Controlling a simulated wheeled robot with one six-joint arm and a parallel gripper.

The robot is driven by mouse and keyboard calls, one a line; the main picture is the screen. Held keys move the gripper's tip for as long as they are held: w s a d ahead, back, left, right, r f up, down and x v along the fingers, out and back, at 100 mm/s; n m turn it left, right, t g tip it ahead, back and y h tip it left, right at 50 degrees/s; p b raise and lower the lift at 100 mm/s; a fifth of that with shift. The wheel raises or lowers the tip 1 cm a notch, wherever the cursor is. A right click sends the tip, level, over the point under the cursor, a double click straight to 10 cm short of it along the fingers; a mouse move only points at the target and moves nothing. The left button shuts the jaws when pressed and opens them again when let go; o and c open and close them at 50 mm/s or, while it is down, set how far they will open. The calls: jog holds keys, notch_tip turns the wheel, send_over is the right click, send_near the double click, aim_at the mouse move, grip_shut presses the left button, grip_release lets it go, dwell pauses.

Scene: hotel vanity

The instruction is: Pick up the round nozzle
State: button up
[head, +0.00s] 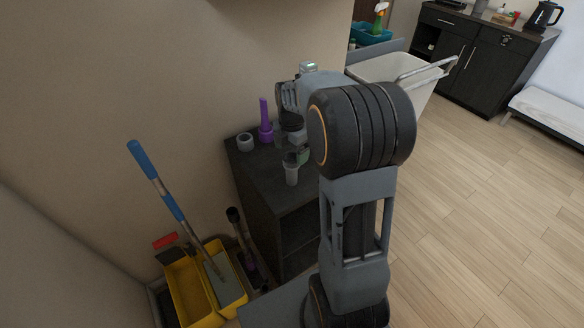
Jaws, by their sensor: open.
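A short grey round piece with a dark hollow top (245,142), which looks like the round nozzle, stands at the back left of the dark cabinet top. A purple upright piece with a wide base and narrow neck (265,128) stands to its right. My gripper (291,159) points down over the cabinet's right part, apart from the grey piece and to its right. It is open, but my arm hides much of it. A small pale grey cylinder (292,176) shows just below it; whether they touch cannot be told.
The dark cabinet (262,182) stands against the beige wall. A yellow bucket (190,290) with a blue-handled tool (157,180) stands on the floor at lower left. A white cart bin (385,68) is behind my arm. The wooden floor (470,220) at right is clear.

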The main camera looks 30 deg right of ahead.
aim_at(292, 157)
jog(key=shift+s+f+p, duration=0.15)
jog(key=shift+f+p, duration=0.05)
jog(key=shift+f, duration=1.2)
jog(key=shift+s+f+p, duration=0.1)
jog(key=shift+f+p, duration=0.05)
jog(key=shift+f, duration=1.2)
jog(key=c, duration=1)
